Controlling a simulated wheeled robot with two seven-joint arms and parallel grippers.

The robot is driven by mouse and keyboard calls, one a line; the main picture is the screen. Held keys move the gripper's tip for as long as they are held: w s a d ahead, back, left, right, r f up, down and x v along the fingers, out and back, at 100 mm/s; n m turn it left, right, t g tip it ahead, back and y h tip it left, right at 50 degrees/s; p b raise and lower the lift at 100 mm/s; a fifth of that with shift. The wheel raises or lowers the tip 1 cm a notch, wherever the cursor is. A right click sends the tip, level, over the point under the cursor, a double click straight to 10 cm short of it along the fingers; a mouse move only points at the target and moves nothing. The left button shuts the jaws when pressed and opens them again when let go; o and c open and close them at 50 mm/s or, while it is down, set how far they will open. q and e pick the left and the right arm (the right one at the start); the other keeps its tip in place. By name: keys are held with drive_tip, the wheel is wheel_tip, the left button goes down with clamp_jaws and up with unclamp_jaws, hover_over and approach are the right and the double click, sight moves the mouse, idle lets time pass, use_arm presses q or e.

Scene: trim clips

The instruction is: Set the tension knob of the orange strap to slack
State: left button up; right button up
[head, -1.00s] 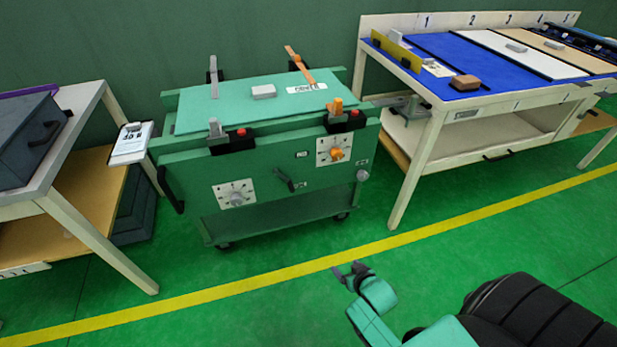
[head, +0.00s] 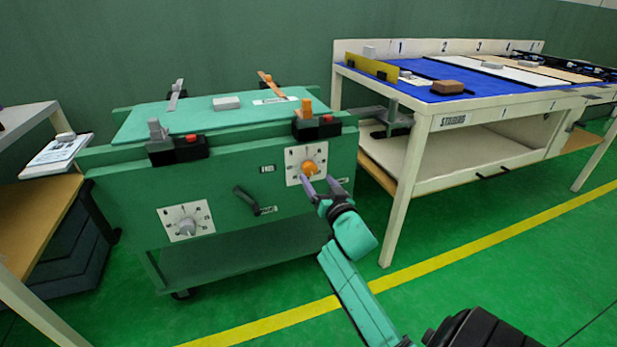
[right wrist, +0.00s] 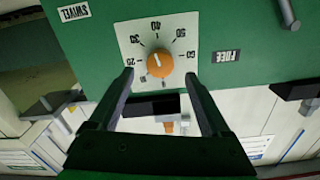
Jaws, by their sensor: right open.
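The orange tension knob (head: 309,169) sits on a white dial plate (head: 293,157) on the front of the green cart. In the right wrist view the orange knob (right wrist: 160,64) shows with numbers around it. Its pale pointer line leans towards the upper left of that picture. My right gripper (head: 320,184) is open just in front of the dial, its fingers (right wrist: 163,80) on either side of the knob's line and apart from it. My left gripper is not in view.
A grey knob (head: 187,227) on a second dial and a dark crank handle (head: 246,200) are on the same cart front. A white bench (head: 400,190) stands close on the right. A clipboard (head: 56,152) is at the left. The floor in front is clear.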

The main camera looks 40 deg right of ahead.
sight(311, 171)
drive_tip(key=b+x, duration=0.1)
drive_tip(key=x, duration=0.4)
drive_tip(key=shift+w+d, duration=0.1)
drive_tip(key=shift+w, duration=0.2)
clamp_jaws()
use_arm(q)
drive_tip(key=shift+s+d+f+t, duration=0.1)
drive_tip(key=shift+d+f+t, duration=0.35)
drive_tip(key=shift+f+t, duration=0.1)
